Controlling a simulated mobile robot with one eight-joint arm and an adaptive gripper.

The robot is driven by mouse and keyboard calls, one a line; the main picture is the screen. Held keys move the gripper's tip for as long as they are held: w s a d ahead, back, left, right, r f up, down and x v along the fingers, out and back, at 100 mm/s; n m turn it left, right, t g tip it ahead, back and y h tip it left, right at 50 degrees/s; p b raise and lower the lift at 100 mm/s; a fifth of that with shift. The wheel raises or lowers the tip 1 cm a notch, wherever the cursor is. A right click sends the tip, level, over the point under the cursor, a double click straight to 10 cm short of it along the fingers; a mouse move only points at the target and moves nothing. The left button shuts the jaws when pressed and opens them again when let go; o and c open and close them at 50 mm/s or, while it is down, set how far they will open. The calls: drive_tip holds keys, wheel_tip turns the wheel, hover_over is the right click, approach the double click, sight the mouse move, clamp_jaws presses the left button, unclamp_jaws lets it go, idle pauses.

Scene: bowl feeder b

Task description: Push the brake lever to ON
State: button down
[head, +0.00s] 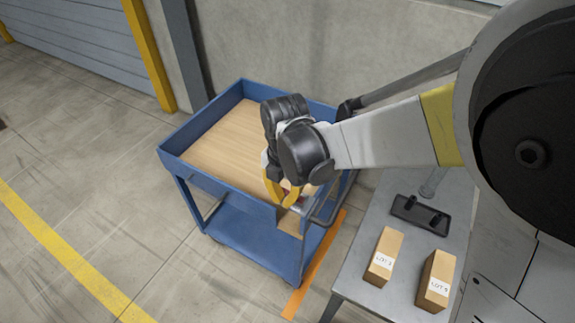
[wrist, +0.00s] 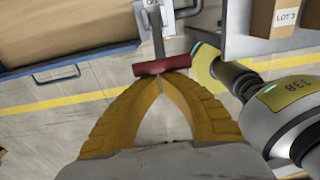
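The brake lever in the wrist view is a grey metal bar (wrist: 158,42) with a red crosswise grip (wrist: 161,66). It comes off a light plate (wrist: 153,9) on the blue cart, with partly cut-off lettering. My gripper (wrist: 160,85) has yellow fingers whose tips meet right at the near edge of the red grip; nothing shows between them. I cannot tell whether they touch the grip. In the head view my gripper (head: 279,201) points down at the near right corner of the blue cart (head: 222,180), and only a bit of red shows behind the fingers.
A grey table (head: 375,213) stands right of the cart, holding two lettered cardboard boxes (head: 384,257) (head: 436,281) and a dark bracket (head: 420,214). An orange floor strip (head: 313,266) runs between cart and table. The floor left of the cart is clear.

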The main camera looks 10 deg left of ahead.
drive_tip(key=shift+w+d+r+p, duration=0.2)
drive_tip(key=shift+w+r+p, duration=0.15)
drive_tip(key=shift+w, duration=0.2)
drive_tip(key=shift+w+d+r+p, duration=0.2)
drive_tip(key=shift+w+r, duration=0.25)
drive_tip(key=shift+w, duration=0.05)
drive_tip(key=w+d, duration=0.4)
drive_tip(key=w, duration=0.6)
drive_tip(key=shift+p, duration=0.35)
drive_tip(key=shift+w+d, duration=0.1)
wheel_tip(320, 180, up, 12)
drive_tip(key=shift+w+d, duration=0.15)
drive_tip(key=shift+w, duration=0.1)
idle(0.4)
